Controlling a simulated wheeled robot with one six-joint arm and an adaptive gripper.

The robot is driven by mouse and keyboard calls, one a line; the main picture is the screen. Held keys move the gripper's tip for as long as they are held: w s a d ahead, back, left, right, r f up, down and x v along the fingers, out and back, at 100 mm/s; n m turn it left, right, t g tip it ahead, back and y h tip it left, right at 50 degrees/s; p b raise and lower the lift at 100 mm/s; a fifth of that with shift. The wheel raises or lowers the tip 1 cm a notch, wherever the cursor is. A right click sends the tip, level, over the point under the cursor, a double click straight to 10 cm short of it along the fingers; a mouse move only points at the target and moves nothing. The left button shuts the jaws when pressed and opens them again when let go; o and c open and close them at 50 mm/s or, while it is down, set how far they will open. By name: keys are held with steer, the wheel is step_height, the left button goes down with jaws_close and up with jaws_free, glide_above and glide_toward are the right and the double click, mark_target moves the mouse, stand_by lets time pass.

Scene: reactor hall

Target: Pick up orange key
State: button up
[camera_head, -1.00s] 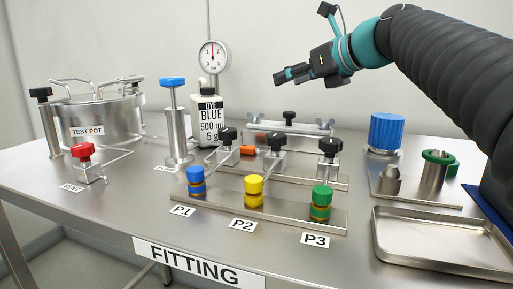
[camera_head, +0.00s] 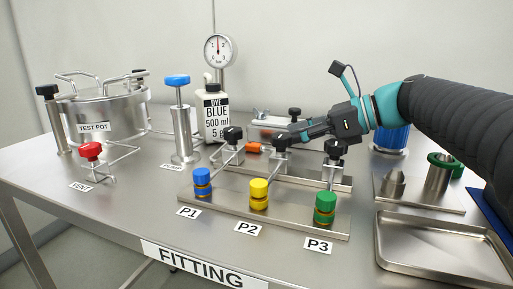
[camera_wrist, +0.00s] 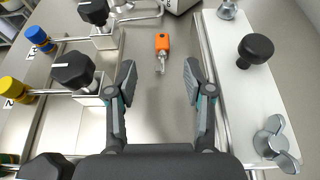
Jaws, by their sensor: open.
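The orange key (camera_wrist: 162,43) lies on the steel bench in the wrist view, its orange head away from me and its metal shank pointing towards my gripper. In the head view it is a small orange patch (camera_head: 253,147) behind the black-knobbed valves. My gripper (camera_wrist: 160,82) is open in the wrist view, its fingers apart and nothing between them. The key lies beyond the fingertips, roughly in line with the gap. In the head view my gripper (camera_head: 278,140) is low behind the middle valve, right of the key.
A row of black-knobbed valves (camera_wrist: 74,68) runs along the left of the wrist view. A raised pale plate (camera_wrist: 240,90) with a black knob and wing nuts lies on the right. The dye bottle (camera_head: 213,113) stands behind and left of the key. Bare bench lies between.

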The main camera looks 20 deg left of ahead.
mark_target(252, 143)
steer(key=x, duration=0.9)
steer(key=shift+w+a, duration=0.15)
jaws_close()
